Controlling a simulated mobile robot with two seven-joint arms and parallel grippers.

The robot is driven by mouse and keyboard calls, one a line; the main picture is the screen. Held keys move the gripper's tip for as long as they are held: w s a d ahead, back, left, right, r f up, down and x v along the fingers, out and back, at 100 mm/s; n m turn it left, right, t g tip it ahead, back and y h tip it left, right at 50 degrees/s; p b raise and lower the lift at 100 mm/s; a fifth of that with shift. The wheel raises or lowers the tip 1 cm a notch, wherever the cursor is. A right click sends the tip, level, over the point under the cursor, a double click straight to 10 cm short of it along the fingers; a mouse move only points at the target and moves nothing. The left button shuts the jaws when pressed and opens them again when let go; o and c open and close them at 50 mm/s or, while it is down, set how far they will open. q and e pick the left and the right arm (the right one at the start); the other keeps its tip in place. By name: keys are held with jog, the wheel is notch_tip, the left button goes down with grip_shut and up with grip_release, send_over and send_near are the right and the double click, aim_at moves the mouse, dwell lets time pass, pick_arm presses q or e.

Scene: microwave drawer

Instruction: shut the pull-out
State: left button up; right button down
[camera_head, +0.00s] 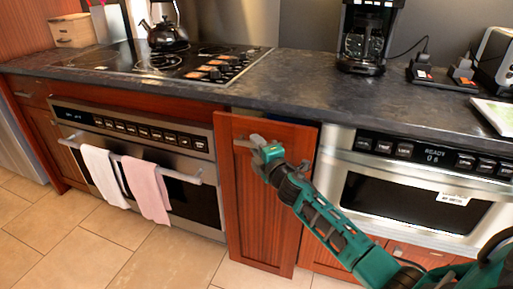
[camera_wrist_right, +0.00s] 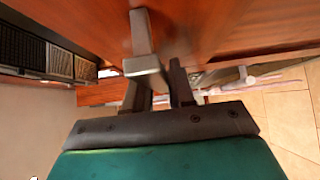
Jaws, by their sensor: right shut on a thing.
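The pull-out (camera_head: 270,215) is a tall reddish-brown wooden front between the oven and the microwave drawer. It stands out from the cabinet line, and a narrow opening shows behind its top edge under the counter. Its grey metal handle (camera_head: 242,143) is near the top; in the right wrist view the handle (camera_wrist_right: 148,66) crosses close in front of the wood. My right gripper (camera_head: 259,148) is shut on this handle. In the wrist view its dark fingers (camera_wrist_right: 160,90) are at the handle, partly hidden by it. My left gripper is not in view.
The oven (camera_head: 140,135), with white and pink towels (camera_head: 147,188) on its bar, stands left of the pull-out. The microwave drawer (camera_head: 415,190) is on the right, behind my arm. The dark countertop (camera_head: 300,85) lies above. The tiled floor (camera_head: 90,245) in front is clear.

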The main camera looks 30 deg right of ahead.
jog(key=shift+w+d, duration=0.1)
jog(key=shift+d, duration=0.05)
jog(key=c, duration=1)
grip_release()
jog(key=shift+c, duration=0.2)
jog(key=shift+s, duration=0.55)
jog(key=s+a+p, duration=0.1)
jog(key=s, duration=1)
jog(key=shift+s, duration=0.4)
jog(key=shift+a, duration=0.15)
